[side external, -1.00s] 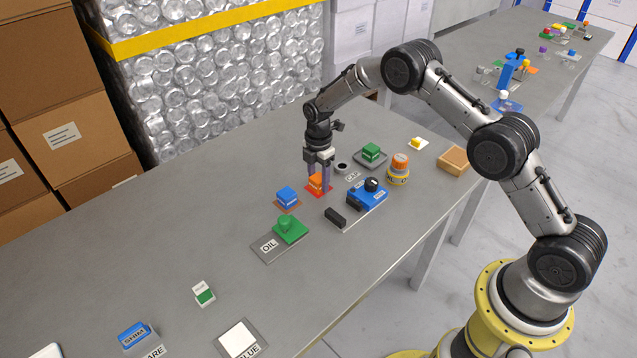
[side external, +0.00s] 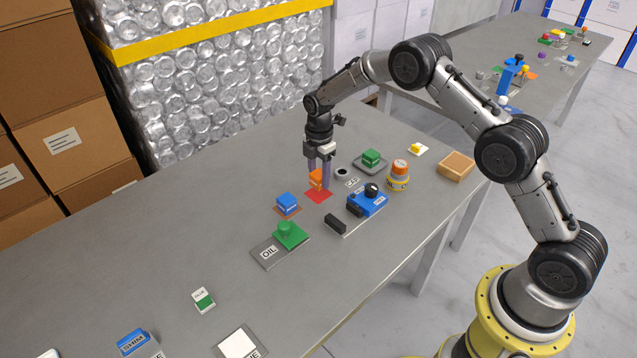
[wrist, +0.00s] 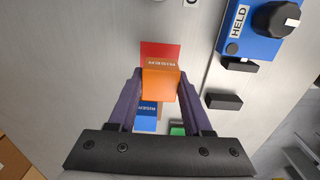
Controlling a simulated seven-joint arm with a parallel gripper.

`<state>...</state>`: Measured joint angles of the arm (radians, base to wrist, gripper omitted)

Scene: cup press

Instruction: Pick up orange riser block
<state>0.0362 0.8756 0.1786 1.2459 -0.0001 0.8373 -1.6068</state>
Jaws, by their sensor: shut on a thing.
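The orange riser block (side external: 316,178) is between the two purple fingers of my gripper (side external: 319,180) in the side external view. It appears raised a little above a red square mat (side external: 319,195). In the wrist view the orange riser block (wrist: 160,84) shows its top and a face lettered "RISER". My gripper (wrist: 160,80) is shut on it, one finger on each side. Part of the red mat (wrist: 160,52) shows past the block; the rest is hidden.
A blue riser block (side external: 287,202) stands left of the red mat. A green block (side external: 290,234) on a grey plate is nearer the front. A blue device (side external: 367,201) with a black knob and a small black bar (side external: 335,224) lie to the right.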

